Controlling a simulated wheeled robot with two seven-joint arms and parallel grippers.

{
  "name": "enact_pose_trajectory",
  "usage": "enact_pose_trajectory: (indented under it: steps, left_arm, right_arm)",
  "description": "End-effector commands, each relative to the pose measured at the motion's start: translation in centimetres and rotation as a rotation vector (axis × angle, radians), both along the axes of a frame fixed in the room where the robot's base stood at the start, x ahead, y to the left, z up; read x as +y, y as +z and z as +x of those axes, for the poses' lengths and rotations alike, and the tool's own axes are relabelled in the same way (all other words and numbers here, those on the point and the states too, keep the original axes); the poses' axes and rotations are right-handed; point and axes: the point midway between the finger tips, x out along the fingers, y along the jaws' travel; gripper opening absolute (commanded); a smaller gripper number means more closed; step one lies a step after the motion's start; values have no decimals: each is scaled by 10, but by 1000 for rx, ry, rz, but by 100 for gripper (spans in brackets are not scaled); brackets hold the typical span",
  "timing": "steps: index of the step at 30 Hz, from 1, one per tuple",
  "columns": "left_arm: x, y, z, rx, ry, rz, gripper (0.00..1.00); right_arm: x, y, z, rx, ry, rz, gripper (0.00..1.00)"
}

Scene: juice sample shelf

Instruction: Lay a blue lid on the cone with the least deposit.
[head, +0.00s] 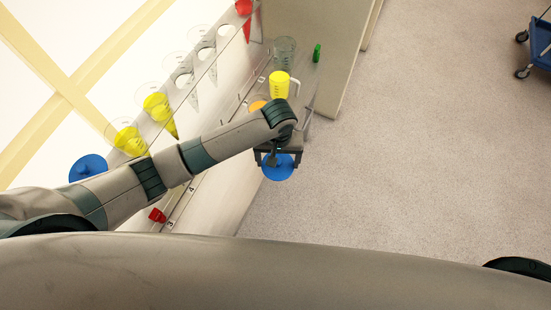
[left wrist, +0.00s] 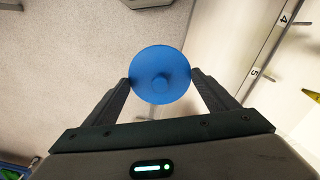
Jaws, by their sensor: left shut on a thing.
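My left gripper (head: 277,158) is shut on a blue lid (head: 278,172), held out beyond the shelf's front edge. In the left wrist view the round blue lid (left wrist: 160,70) sits between the two fingertips, with a small raised middle. A row of cones stands along the shelf: two hold yellow (head: 127,139) (head: 157,104), several look clear (head: 181,80), and a red one (head: 244,8) is at the far end. Another blue lid (head: 88,168) is at the near end of the row. The deposits are too small to compare, and my arm hides part of the row.
A yellow jug (head: 280,85), a clear beaker (head: 285,47), a green item (head: 317,52) and an orange item (head: 257,106) stand on the shelf. A small red object (head: 157,215) lies near the number labels. Open floor lies right; a blue cart (head: 540,38) is far right.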

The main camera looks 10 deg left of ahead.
Motion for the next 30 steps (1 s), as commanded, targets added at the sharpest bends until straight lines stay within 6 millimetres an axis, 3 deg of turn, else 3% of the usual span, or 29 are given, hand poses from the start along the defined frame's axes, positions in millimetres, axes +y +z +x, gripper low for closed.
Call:
enact_pose_trajectory:
  steps: [11,17,23,30]
  left_arm:
    - [1,0,1,0,0,0,58]
    - [8,7,12,-4,-1,1,58]
    - [31,29,35,-9,-5,2,58]
    - [76,77,49,-11,-23,4,58]
  right_arm:
    - [6,-1,0,0,-2,5,31]
    - [5,-12,0,-1,-2,5,31]
    - [4,-40,1,0,-2,4,31]
    - [1,-87,1,-1,-1,1,31]
